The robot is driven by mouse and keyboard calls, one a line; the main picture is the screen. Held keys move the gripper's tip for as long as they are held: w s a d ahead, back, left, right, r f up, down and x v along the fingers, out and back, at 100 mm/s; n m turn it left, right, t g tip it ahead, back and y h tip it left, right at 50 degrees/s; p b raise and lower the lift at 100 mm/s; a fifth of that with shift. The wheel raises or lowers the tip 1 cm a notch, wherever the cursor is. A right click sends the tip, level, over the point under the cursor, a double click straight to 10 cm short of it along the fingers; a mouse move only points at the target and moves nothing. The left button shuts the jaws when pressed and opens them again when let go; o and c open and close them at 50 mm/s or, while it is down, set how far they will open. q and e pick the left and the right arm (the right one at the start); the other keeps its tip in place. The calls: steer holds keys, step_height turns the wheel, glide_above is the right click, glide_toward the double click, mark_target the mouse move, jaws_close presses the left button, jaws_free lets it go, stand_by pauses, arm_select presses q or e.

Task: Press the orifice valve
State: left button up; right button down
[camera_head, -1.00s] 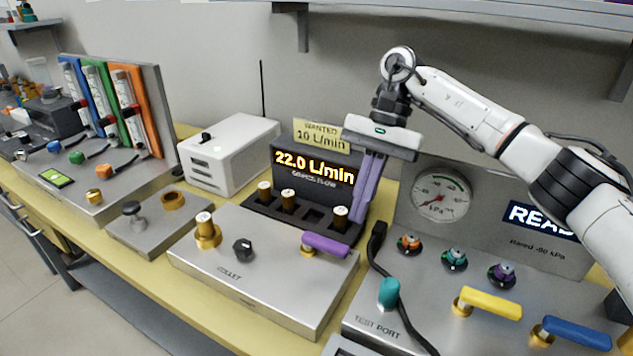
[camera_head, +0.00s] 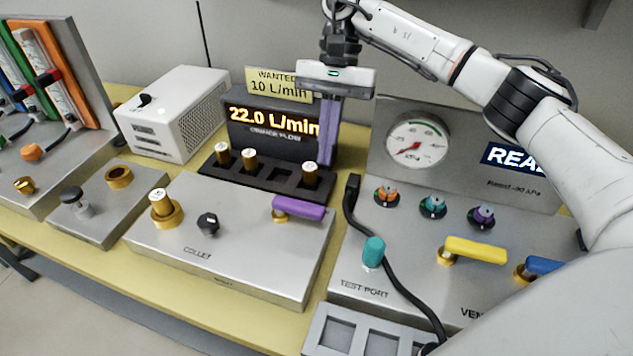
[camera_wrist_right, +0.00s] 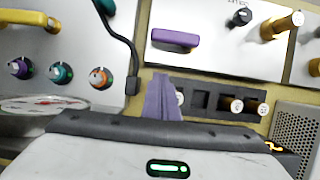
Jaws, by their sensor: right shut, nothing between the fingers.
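A purple lever handle (camera_head: 298,209) on a brass stem sits at the right of the silver box marked COLLET (camera_head: 230,260). It also shows in the right wrist view (camera_wrist_right: 174,39). No label naming the orifice valve is readable, so I cannot tell for sure that this is it. My right gripper (camera_head: 327,163) has purple fingers pointing down, shut and empty. It hangs behind and above the purple handle, apart from it, by the right end of the black rack. Its fingers show in the right wrist view (camera_wrist_right: 161,84). My left gripper is out of view.
The black rack (camera_head: 270,188) holds several brass-coloured pieces before a display (camera_head: 270,122) reading 22.0 L/min. A sign (camera_head: 279,84) says WANTED 10 L/min. At right stand a gauge panel (camera_head: 470,150), a black cable (camera_head: 392,277) and a yellow lever (camera_head: 475,249).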

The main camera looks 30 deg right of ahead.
mark_target(299, 211)
steer(key=x, duration=0.4)
steer(key=shift+s+a+f+p, duration=0.1)
steer(key=shift+s+a+p, duration=0.6)
steer(key=shift+s+a, duration=0.4)
steer(key=shift+s+a+f, duration=0.1)
steer(key=shift+s+a, duration=0.15)
steer(key=shift+a, duration=0.2)
